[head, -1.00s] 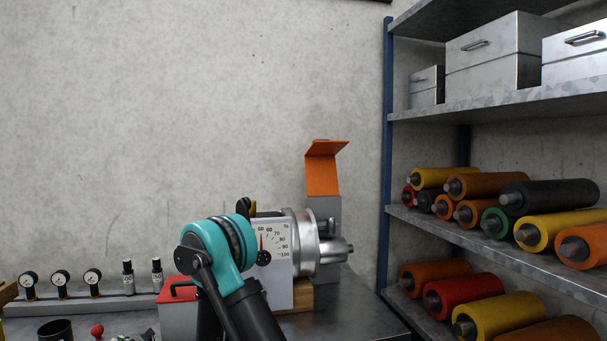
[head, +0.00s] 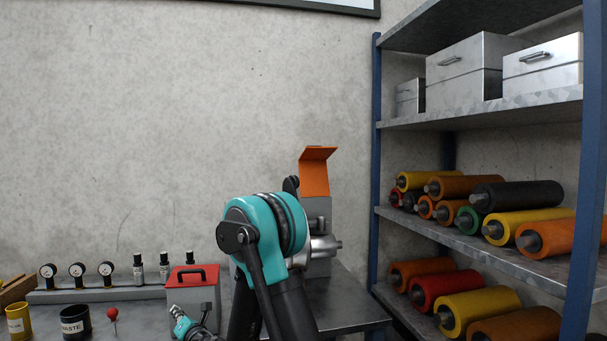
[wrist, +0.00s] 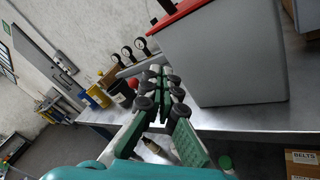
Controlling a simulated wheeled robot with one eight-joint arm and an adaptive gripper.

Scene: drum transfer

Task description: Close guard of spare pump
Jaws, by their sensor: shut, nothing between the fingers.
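The spare pump's orange guard (head: 315,178) stands raised, with its top bent over, on a grey upright block (head: 317,215) near the back of the bench in the head view. The silver pump end (head: 324,246) shows beside it. My teal and black arm hides most of the pump body and its dial. My gripper (wrist: 158,78) shows in the wrist view with its green fingers together and nothing between them. It is beside a grey box with a red lid (wrist: 240,65), well to the left of the guard. The guard is not seen in the wrist view.
The red-lidded box (head: 192,300) stands on the bench left of my arm. Several gauges (head: 77,270) and a black waste cup (head: 75,322) are further left. A rack of coloured rollers (head: 520,225) stands at the right. The bench's right end (head: 350,305) is clear.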

